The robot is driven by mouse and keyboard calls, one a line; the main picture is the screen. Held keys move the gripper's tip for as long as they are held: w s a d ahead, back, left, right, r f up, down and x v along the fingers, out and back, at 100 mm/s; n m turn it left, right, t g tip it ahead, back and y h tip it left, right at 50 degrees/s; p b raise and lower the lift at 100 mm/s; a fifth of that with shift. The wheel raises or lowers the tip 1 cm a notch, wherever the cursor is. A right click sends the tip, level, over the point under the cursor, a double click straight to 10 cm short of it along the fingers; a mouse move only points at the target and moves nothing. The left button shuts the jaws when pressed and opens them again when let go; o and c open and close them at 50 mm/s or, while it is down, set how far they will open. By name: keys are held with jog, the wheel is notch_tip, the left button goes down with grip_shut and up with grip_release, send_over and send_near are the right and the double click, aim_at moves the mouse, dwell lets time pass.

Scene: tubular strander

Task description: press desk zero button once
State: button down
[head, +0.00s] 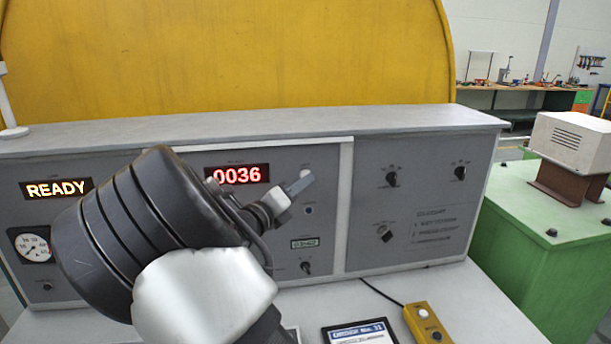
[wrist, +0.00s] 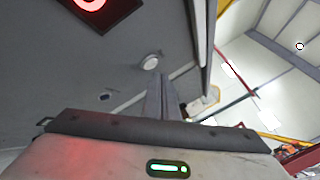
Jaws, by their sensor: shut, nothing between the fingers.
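A white round button (wrist: 151,62) sits on the panel near the display in the wrist view. A small blue button (head: 309,210) sits lower and also shows in the wrist view (wrist: 105,97). No zero label is readable. My gripper (head: 302,182) is shut and empty, its fingertips close to the white button. I cannot tell whether they touch.
A READY display (head: 57,189) and a gauge (head: 34,247) are on the left panel. Dark knobs (head: 392,179) are on the right panel. A yellow pendant box (head: 428,323) and a dark sign plate (head: 360,332) lie on the desk top. A green machine (head: 545,255) stands right.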

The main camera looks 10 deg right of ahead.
jog(key=shift+w, duration=0.1)
dwell(0.7)
jog(key=shift+w+p, duration=0.35)
jog(key=shift+p, duration=0.1)
jog(key=shift+w+p, duration=0.3)
jog(key=shift+w, duration=0.05)
dwell(0.5)
dwell(0.3)
jog(key=shift+s+p, duration=0.45)
jog(key=shift+s, duration=0.35)
jog(key=shift+s+p, duration=1.05)
jog(key=shift+s, duration=1.45)
